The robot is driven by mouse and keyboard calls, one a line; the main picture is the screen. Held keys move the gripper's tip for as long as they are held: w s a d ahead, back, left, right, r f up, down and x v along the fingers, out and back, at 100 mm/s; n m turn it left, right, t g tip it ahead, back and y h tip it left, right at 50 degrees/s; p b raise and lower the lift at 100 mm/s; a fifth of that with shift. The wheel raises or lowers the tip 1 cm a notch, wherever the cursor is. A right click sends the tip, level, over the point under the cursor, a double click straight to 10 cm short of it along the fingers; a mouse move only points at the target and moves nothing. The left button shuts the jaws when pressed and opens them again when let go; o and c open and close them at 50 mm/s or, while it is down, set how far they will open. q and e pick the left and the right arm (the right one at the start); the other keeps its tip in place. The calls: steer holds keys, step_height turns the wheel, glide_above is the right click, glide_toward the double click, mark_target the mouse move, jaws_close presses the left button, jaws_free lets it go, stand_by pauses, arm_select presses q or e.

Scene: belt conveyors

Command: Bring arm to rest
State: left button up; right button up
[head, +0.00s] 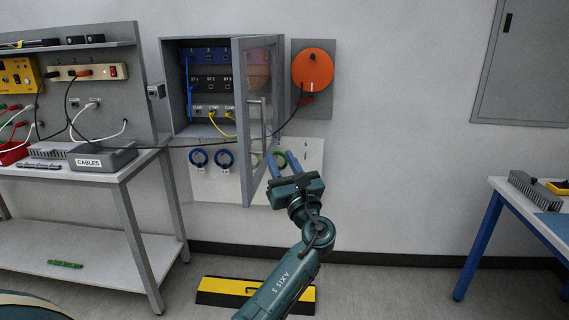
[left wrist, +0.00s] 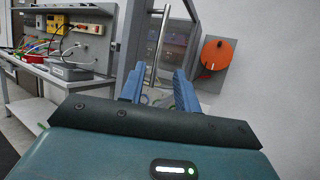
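My left gripper (head: 282,160) is raised in front of the wall, at the lower right of the open cabinet door (head: 243,165). Its two blue fingers stand apart with nothing seen between them; in the left wrist view the gap (left wrist: 157,88) also shows. The door's vertical metal handle (head: 255,125) appears beyond the fingertips in the left wrist view (left wrist: 157,45); I cannot tell the exact distance. My left arm reaches up from the bottom of the head view. My right gripper is not in view.
The wall cabinet (head: 177,110) holds sockets with blue and yellow cables. An orange reel (head: 313,68) hangs right of it. A workbench (head: 70,173) stands at left, a blue-legged table (head: 505,188) at right. A yellow-black floor piece (head: 225,286) lies below; floor between the tables is otherwise mostly clear.

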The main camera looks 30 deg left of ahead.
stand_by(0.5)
arm_select(q)
steer(key=s+d+f+n+h, duration=0.25)
steer(key=s+f+h, duration=0.2)
steer(key=f, duration=0.45)
steer(key=s+d+f+n+g+h+p, duration=0.1)
steer(key=s+d+f+n+h, duration=0.15)
steer(key=f+h, duration=0.45)
steer(key=s+d+f+n+h, duration=0.2)
steer(key=s+f+n, duration=0.15)
steer(key=f, duration=0.85)
steer(key=s+d+f+n+g+h, duration=0.1)
steer(key=s+d+n, duration=0.4)
steer(key=s, duration=0.5)
steer(key=s+d+f+n+g+h, duration=0.1)
steer(key=s+d+f+n+h, duration=0.3)
steer(key=s+n, duration=0.5)
steer(key=shift+s+d+f+g+h+p, duration=0.2)
steer(key=shift+s+d+g+h+p, duration=0.25)
steer(key=shift+h, duration=0.8)
steer(key=shift+s+t, duration=0.15)
steer(key=shift+t, duration=0.1)
